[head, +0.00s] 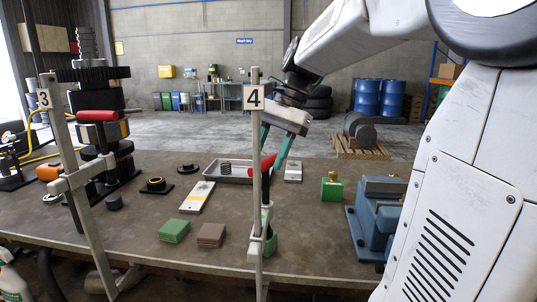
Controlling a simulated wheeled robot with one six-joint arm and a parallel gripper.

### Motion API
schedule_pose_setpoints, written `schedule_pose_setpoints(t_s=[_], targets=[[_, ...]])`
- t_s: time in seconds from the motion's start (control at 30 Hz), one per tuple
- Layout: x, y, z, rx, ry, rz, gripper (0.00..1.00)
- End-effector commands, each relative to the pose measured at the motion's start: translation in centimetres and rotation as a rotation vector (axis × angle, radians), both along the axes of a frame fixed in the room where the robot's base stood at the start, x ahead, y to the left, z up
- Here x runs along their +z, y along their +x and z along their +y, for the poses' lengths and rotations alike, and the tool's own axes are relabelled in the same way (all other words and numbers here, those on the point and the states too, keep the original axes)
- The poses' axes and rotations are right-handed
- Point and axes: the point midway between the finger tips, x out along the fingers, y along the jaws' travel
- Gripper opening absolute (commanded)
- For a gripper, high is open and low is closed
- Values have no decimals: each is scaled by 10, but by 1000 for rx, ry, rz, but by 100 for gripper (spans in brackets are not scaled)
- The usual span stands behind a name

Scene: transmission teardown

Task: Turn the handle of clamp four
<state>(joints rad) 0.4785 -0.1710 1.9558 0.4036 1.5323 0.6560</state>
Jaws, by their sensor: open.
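Clamp four is the upright metal bar (256,205) with a white "4" plate (254,98), standing at the table's front edge right of centre. Its red handle (263,165) sticks out at a slant behind the bar, with dark and metal clamp parts below it. My gripper (271,156) comes down from the upper right with two teal fingers apart. The fingertips are close to the red handle, at its upper side. Whether they touch it or straddle it I cannot tell, as the bar hides part of the left finger and the handle.
Clamp three (66,150), with its own red handle (97,116), stands at the left by a dark gear stack. A grey tray (205,172), green blocks (174,231), a brown block (211,235) and a blue vise (378,215) are on the table.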

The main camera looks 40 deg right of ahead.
Motion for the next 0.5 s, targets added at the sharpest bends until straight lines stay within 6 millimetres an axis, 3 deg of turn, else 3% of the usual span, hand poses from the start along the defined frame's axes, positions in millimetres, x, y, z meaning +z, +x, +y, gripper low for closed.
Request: schedule_pose_setpoints(t_s=[0.3,0.5], targets=[[46,-2,-22,-2,0,-2,42],[64,-3,-30,-1,0,-1,42]])
